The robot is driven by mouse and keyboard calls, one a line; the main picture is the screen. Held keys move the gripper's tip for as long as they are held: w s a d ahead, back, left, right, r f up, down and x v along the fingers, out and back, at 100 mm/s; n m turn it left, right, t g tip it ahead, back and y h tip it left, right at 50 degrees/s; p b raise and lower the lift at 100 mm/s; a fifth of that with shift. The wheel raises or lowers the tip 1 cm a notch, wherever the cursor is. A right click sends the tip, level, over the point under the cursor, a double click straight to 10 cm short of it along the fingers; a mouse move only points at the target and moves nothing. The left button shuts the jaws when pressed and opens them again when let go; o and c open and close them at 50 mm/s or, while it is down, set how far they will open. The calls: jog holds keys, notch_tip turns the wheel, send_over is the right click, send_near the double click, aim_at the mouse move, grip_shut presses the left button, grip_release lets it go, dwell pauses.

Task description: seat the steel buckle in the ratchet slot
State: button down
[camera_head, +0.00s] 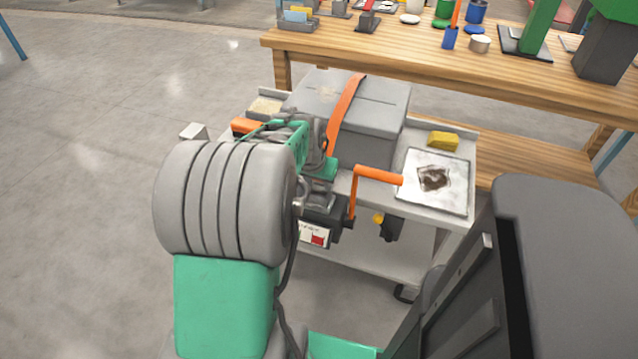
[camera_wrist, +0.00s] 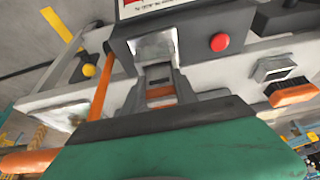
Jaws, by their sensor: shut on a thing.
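The ratchet, a dark block (camera_head: 322,210) with an orange crank handle (camera_head: 378,176), sits at the cart's front edge. In the wrist view, its pale metal slot mouth (camera_wrist: 152,44) is at the upper middle, left of a red button (camera_wrist: 219,42). My gripper (camera_wrist: 160,100), green with dark fingers, is shut on the steel buckle (camera_wrist: 158,73), with orange webbing showing between the fingers. The buckle's front end lies at the slot mouth, lined up with it; how deep it sits I cannot tell. In the head view my arm hides the buckle and fingertips.
A grey case (camera_head: 372,105) stands on the cart with an orange strap (camera_head: 346,110) over it. A stained metal plate (camera_head: 455,197) and a yellow sponge (camera_head: 442,139) lie to its right. A wooden workbench (camera_head: 400,60) stands behind.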

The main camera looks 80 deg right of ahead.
jog(key=c, duration=1)
grip_release()
jog(key=shift+f, duration=0.15)
jog(key=shift+o, duration=0.2)
jog(key=shift+r, duration=0.45)
jog(key=p+v, duration=0.2)
jog(key=v, duration=1)
jog(key=w+a+f+n+t+y, duration=0.1)
jog(key=w+a+n+t+y, duration=0.15)
jog(key=w+a+n, duration=1.3)
jog(key=w+a+f+n+y, duration=0.1)
jog(key=w+a, duration=0.2)
jog(key=a, duration=1)
jog(key=w+a+f+n+y, duration=0.1)
jog(key=w+a, duration=0.3)
jog(key=a, duration=1)
jog(key=shift+w+n, duration=0.2)
jog(key=shift+n, duration=0.55)
